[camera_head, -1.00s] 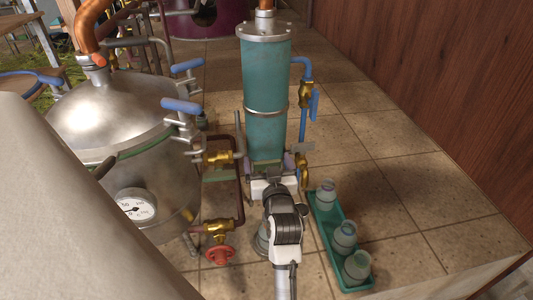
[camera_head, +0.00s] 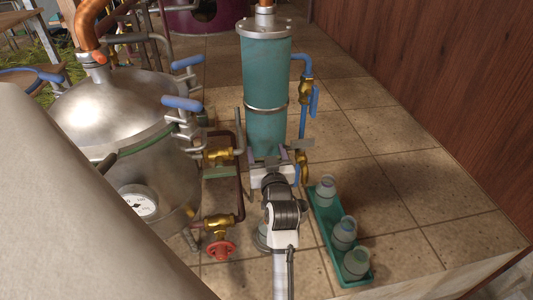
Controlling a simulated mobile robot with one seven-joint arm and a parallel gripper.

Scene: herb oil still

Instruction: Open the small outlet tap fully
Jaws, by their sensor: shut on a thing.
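The teal cylinder (camera_head: 267,80) stands upright in the middle, with metal bands and a flanged lid. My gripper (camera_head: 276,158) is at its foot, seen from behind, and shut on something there. My own wrist and hand cover most of what lies between the fingers. The small outlet tap seems to be at this spot, but its body and the exact grip are mostly hidden. A small flat grey plate (camera_head: 303,143), possibly a lever, shows just right of the fingers. Brass fittings (camera_head: 304,163) show below it. How far the tap is turned I cannot tell.
A steel still pot (camera_head: 120,115) with a gauge (camera_head: 138,203) stands left. A red handwheel valve (camera_head: 221,249) sits low beside it. A blue-handled valve (camera_head: 314,100) is on the blue pipe. A green tray (camera_head: 324,235) with three jars is right of my arm. Tiled floor at right is clear.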

